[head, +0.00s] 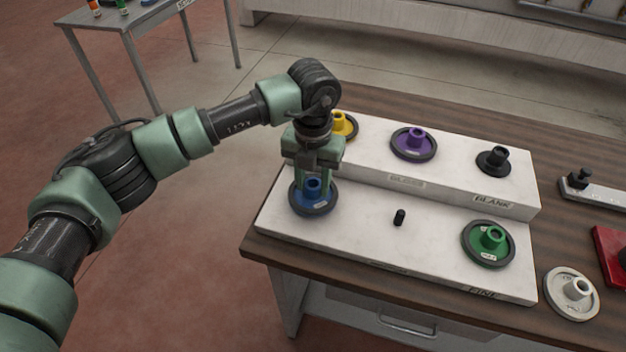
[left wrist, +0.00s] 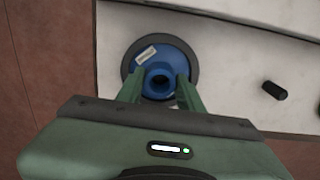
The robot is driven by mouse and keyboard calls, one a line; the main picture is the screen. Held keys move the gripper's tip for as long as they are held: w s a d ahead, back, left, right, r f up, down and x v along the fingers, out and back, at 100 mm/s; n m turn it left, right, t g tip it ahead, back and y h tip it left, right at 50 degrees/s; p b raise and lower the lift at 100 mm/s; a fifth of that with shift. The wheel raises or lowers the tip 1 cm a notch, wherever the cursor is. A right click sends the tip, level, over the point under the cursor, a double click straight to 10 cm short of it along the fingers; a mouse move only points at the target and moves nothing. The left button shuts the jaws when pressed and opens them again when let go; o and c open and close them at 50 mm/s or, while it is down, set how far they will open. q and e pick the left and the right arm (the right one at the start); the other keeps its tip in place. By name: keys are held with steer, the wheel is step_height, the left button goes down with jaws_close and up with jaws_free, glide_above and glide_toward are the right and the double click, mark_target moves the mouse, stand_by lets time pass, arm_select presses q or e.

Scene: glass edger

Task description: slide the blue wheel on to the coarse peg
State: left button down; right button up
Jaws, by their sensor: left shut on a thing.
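The blue wheel (head: 311,205), with a dark rim and a raised hub, is at the left end of the lower white step. My left gripper (head: 313,187) points down from above and is shut on its hub; the wheel also shows between the fingers in the left wrist view (left wrist: 176,56). The hub's hole looks dark, and I cannot tell whether a peg is inside or whether the wheel touches the step. A bare black peg (head: 399,217) stands mid-step and also shows in the left wrist view (left wrist: 274,90). Its label is unreadable. My right gripper is not in view.
A green wheel (head: 488,243) sits at the lower step's right end. Yellow (head: 344,125), purple (head: 414,143) and black (head: 493,161) pieces sit on the raised back step (head: 452,178). A white wheel (head: 571,293) and a red object (head: 609,252) lie at right.

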arm_select(q)
steer(key=shift+f+b, duration=0.5)
steer(key=shift+f, duration=0.15)
steer(key=c, duration=0.8)
jaws_free()
steer(key=shift+c, duration=0.2)
step_height(320, 180, up, 7)
steer(key=shift+b, duration=1.05)
steer(key=shift+r, duration=0.4)
